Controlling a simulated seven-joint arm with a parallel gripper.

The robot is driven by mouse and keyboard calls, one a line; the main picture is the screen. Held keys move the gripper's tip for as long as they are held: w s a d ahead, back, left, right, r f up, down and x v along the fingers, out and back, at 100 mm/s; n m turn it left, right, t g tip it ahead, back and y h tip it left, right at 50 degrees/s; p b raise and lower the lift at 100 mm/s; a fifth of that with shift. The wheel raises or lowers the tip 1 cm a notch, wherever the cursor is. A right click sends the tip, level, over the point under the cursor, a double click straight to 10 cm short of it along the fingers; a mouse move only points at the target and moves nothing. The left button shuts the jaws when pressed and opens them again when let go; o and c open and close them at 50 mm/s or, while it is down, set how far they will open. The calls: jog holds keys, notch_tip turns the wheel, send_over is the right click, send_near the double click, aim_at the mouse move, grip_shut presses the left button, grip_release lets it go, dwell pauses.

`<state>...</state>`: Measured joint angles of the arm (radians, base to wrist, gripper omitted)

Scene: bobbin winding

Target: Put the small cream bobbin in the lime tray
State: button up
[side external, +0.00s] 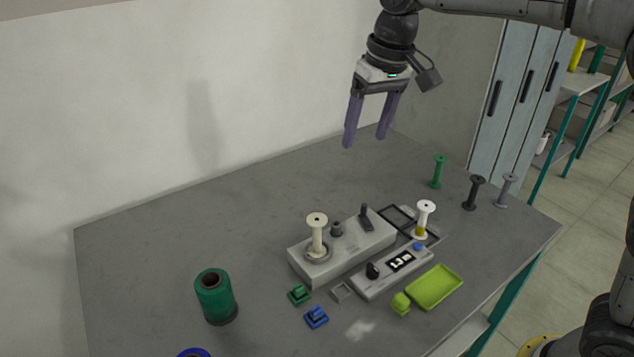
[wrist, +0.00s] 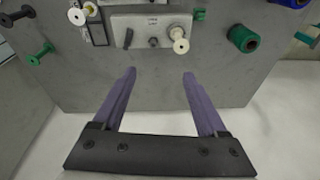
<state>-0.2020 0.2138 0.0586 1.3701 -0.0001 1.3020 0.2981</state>
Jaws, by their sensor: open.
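A small cream bobbin (side external: 317,234) stands upright on a round seat at the left end of a pale grey winder block (side external: 345,255). It also shows in the wrist view (wrist: 179,39), beyond my fingertips and a little to the right. The lime tray (side external: 435,288) lies empty on the table at the front right, with a small lime piece at its left end. I cannot make out the tray in the wrist view. My gripper (side external: 365,141) is open and empty, high above the back of the table. Its purple fingers are apart in the wrist view (wrist: 158,75).
A white bobbin with yellow at its base (side external: 424,220) stands right of the block, by a dark frame. A control box (side external: 392,272) lies between block and tray. Green, black and grey bobbins stand back right. A large green spool (side external: 215,297) stands front left. Small green and blue pieces lie in front.

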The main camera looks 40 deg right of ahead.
jog(key=w+a+f+g, duration=0.1)
jog(key=w+a+f, duration=0.3)
jog(key=w+f, duration=0.15)
jog(key=n+g, duration=0.1)
send_over(317, 219)
notch_tip(317, 219, down, 6)
jog(key=shift+w+d+f, duration=0.1)
jog(key=shift+d, duration=0.05)
jog(key=shift+f, duration=3.85)
jog(key=shift+c, duration=0.3)
jog(key=c, duration=0.9)
jog(key=shift+o, duration=0.2)
jog(key=shift+r, duration=2.5)
